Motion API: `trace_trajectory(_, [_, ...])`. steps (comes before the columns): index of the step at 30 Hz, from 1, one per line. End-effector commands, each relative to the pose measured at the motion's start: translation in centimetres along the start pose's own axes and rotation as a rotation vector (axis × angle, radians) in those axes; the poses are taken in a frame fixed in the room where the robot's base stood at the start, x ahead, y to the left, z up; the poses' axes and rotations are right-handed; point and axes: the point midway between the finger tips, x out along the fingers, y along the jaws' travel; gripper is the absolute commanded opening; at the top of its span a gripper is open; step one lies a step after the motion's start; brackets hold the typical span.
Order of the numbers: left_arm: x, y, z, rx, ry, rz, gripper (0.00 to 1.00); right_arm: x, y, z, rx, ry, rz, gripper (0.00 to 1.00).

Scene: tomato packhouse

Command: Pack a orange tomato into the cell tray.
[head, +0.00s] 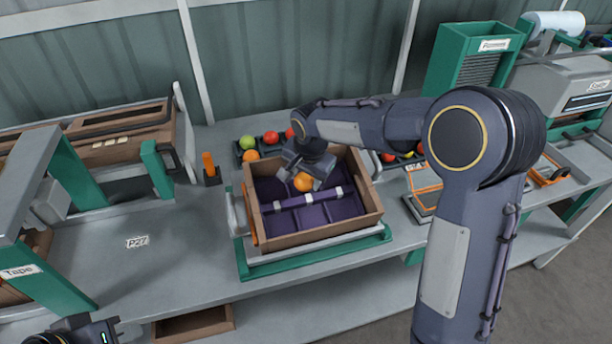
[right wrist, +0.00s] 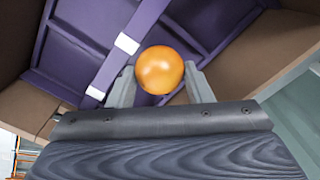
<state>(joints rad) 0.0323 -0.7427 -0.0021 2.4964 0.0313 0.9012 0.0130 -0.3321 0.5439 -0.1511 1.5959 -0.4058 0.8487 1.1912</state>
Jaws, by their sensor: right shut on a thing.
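An orange tomato (head: 302,182) is held between the fingers of my right gripper (head: 301,178), which is shut on it. The tomato also shows in the right wrist view (right wrist: 160,70), between the two grey fingertips (right wrist: 158,85). It is over the purple cell tray (head: 313,214), which sits inside a brown box (head: 322,236). The visible front cells of the tray look empty; the gripper hides some back cells. I cannot tell whether the tomato touches the tray. My left gripper (head: 75,332) is only partly in view at the bottom left, and its fingers do not show clearly.
Behind the box, a dark tray holds a green tomato (head: 247,142), another orange tomato (head: 250,156) and red tomatoes (head: 271,137). More tomatoes lie right of the box. The box stands on a green-edged stand (head: 317,252). The bench left of it is mostly clear.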

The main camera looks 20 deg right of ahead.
Motion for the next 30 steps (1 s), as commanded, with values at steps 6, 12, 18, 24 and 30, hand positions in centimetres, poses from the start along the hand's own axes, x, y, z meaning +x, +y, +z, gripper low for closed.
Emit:
trace_trajectory(6, [0.0,0.0,0.0,0.0,0.0,0.0,0.0,0.0,0.0,0.0,0.0,0.0,0.0,0.35])
trace_trajectory(12, [0.1,0.0,0.0,0.0,0.0,0.0,0.0,0.1,0.0,0.0,0.0,0.0,0.0,0.35])
trace_trajectory(18, [0.3,-0.1,0.1,0.0,0.0,0.0,0.0,0.4,0.0,0.0,0.0,0.0,0.0,0.35])
trace_trajectory(24, [0.5,-0.2,0.2,0.0,0.0,0.0,0.0,0.7,0.0,0.0,0.0,0.0,0.0,0.35])
trace_trajectory(30, [0.6,-0.3,0.3,0.0,0.0,0.0,0.0,1.0,0.0,0.0,0.0,0.0,0.0,0.35])
